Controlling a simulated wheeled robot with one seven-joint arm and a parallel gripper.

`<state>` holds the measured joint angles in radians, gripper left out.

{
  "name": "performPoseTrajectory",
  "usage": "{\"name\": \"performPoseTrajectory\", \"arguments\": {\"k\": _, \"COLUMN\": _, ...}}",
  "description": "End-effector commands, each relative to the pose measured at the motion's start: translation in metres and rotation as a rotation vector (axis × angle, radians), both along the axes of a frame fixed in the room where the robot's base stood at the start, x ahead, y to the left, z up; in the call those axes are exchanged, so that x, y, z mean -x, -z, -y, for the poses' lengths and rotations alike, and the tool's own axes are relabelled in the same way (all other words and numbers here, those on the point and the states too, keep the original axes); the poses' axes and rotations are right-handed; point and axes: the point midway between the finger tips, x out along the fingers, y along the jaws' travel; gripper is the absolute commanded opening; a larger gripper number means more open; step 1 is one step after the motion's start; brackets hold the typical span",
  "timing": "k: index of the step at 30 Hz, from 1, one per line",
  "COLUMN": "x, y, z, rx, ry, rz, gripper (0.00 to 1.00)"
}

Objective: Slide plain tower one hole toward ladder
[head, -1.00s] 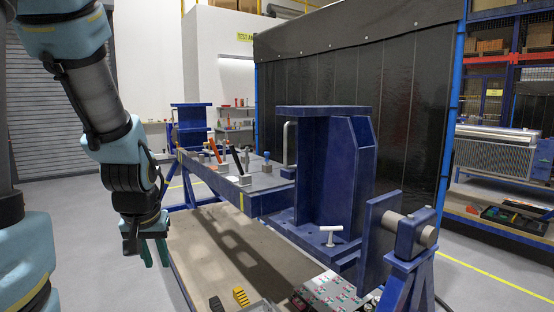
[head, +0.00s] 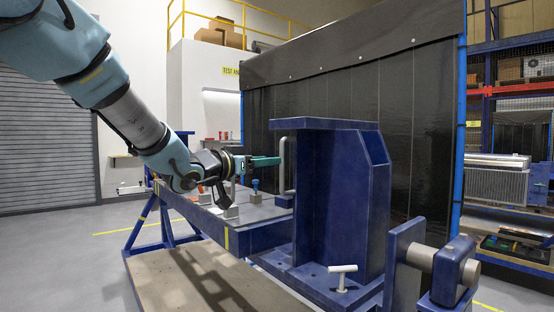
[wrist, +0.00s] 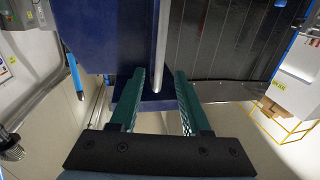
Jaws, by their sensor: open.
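The near blue tower (head: 330,200) stands upright on its base plate, which lies on the blue beam (head: 270,240). A silver bar handle (head: 283,165) is on its left side. A white T-handle (head: 343,275) stands in the base plate in front of the tower. My gripper (head: 267,161), with green fingers, is open and level beside the handle. In the wrist view, the handle (wrist: 162,60) lines up between my two fingertips (wrist: 160,73); I cannot tell how deep it sits between them. The other blue tower at the far end is mostly hidden by my arm.
A blue clamp (head: 257,185) and other small fixtures stand on the beam below my gripper. A pivot block (head: 450,265) is at the near right end. A dark curtain (head: 400,120) hangs behind. A yellow-framed structure (wrist: 285,125) shows at right in the wrist view.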

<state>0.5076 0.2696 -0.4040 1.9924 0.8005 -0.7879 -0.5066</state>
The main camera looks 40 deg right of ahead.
Motion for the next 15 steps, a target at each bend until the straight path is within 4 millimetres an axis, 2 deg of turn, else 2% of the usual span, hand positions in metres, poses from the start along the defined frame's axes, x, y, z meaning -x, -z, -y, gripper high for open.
{"name": "performPoseTrajectory", "arguments": {"k": 3, "x": -0.003, "y": -0.002, "z": 0.024, "rx": -0.001, "ry": 0.002, "rz": -0.003, "gripper": 0.47}}
{"name": "performPoseTrajectory", "arguments": {"k": 7, "x": -0.006, "y": -0.001, "z": 0.045, "rx": -0.001, "ry": 0.000, "rz": -0.002, "gripper": 0.47}}
{"name": "performPoseTrajectory", "arguments": {"k": 15, "x": -0.010, "y": 0.000, "z": 0.066, "rx": -0.002, "ry": -0.003, "rz": 0.000, "gripper": 0.47}}
